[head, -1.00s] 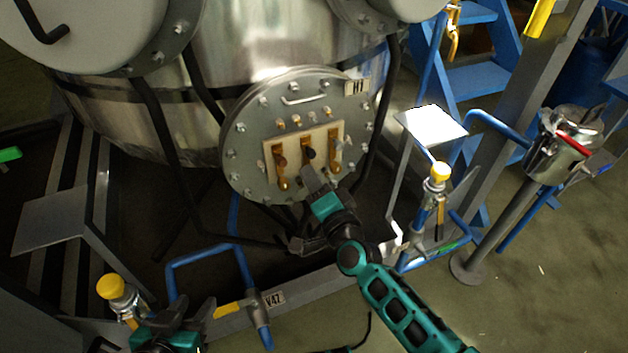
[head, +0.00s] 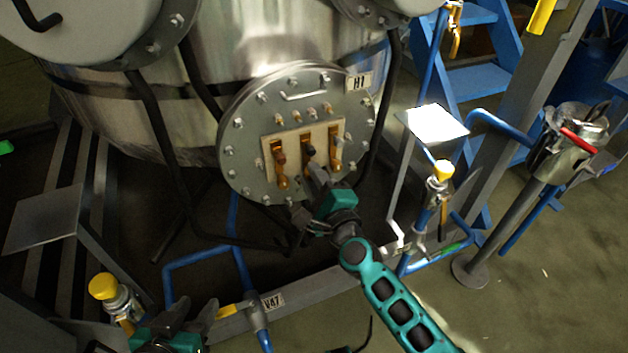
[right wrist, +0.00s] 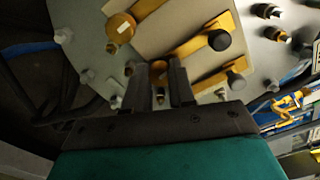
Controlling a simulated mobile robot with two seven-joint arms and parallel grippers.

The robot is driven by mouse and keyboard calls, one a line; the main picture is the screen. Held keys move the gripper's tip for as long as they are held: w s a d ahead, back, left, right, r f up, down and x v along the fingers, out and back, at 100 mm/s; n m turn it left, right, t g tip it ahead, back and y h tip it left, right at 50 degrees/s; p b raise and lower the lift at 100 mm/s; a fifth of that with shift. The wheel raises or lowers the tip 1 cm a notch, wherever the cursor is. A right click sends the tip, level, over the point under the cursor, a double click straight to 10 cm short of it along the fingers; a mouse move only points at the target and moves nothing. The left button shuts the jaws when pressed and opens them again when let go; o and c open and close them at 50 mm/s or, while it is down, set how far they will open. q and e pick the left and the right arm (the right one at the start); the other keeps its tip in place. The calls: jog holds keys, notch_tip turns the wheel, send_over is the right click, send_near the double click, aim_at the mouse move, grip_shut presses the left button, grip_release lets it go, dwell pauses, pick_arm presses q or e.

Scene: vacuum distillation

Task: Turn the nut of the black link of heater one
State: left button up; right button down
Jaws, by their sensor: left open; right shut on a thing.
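Heater one is the round bolted flange (head: 240,140) labelled H1 in the head view. Its pale square plate (head: 293,141) carries three upright brass links. The middle link (head: 307,142) has a dark part near its lower end. My right gripper (head: 315,176) is at the lower end of this middle link. In the right wrist view its fingers (right wrist: 160,85) are shut around a small brass nut-like piece (right wrist: 158,68), partly hidden between them. My left gripper (head: 190,312) is open and empty at the bottom left of the head view.
Blue pipes (head: 205,256) and a yellow-capped valve (head: 103,287) are near my left gripper. Another yellow-capped valve (head: 442,172) and a metal pot on a post (head: 565,140) stand to the right. Black cables hang beside the flange.

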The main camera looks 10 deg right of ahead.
jog(key=shift+m, duration=0.7)
jog(key=c, duration=0.9)
grip_release()
jog(key=shift+c, duration=0.2)
jog(key=shift+s, duration=0.1)
jog(key=s+d, duration=0.2)
jog(key=s, duration=1)
jog(key=shift+s+d, duration=0.25)
